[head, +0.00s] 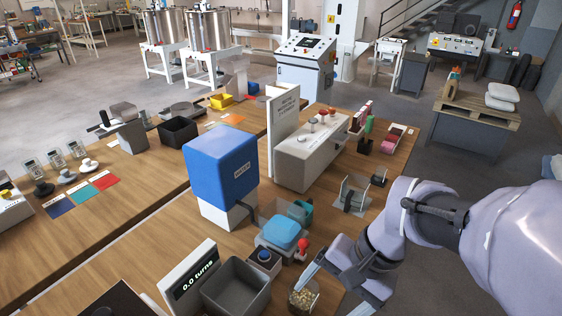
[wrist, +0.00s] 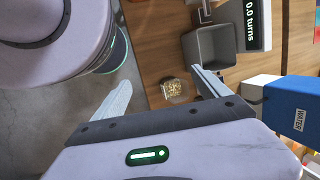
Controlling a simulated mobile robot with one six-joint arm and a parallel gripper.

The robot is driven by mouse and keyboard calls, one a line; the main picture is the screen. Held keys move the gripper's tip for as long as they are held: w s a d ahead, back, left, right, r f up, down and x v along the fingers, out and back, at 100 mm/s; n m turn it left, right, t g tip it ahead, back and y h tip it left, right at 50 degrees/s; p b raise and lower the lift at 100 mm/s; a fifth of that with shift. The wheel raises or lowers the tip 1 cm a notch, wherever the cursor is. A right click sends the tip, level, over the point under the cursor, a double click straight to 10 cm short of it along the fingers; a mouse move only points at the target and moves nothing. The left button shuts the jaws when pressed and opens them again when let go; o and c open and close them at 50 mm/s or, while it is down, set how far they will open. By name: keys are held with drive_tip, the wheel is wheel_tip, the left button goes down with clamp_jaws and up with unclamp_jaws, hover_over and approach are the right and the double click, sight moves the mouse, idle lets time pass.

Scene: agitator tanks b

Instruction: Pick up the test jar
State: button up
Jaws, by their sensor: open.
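A small clear jar with yellowish-brown grains in it (head: 304,297), which looks like the test jar, stands near the front edge of the wooden table. In the wrist view the jar (wrist: 177,89) shows between my fingers, closer to the right one. My gripper (head: 336,290) is open and empty, to the right of the jar in the head view. In the wrist view my gripper (wrist: 160,78) has its two fingers wide apart. Neither finger visibly holds the jar; I cannot tell the exact height gap.
A grey open bin (head: 236,287) and a "0.0 turns" display (head: 190,280) stand left of the jar. Floor lies beyond the table's right edge.

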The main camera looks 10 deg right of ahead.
drive_tip(key=d+f+m+t+y+p, duration=0.2)
drive_tip(key=d+f+m+y, duration=0.65)
drive_tip(key=f, duration=0.25)
drive_tip(key=m+t+p, duration=0.2)
drive_tip(key=m+t, duration=0.8)
approach(314, 304)
drive_tip(key=b+x, duration=0.2)
drive_tip(key=x, duration=0.5)
drive_tip(key=shift+f, duration=0.2)
drive_tip(key=b+x, duration=0.1)
drive_tip(key=x, duration=0.4)
drive_tip(key=shift+w+a+r, duration=0.2)
drive_tip(key=shift+a, duration=0.05)
drive_tip(key=c, duration=1.6)
drive_tip(key=shift+r, duration=0.15)
wheel_tip(314, 304, up, 10)
drive_tip(key=p, duration=0.3)
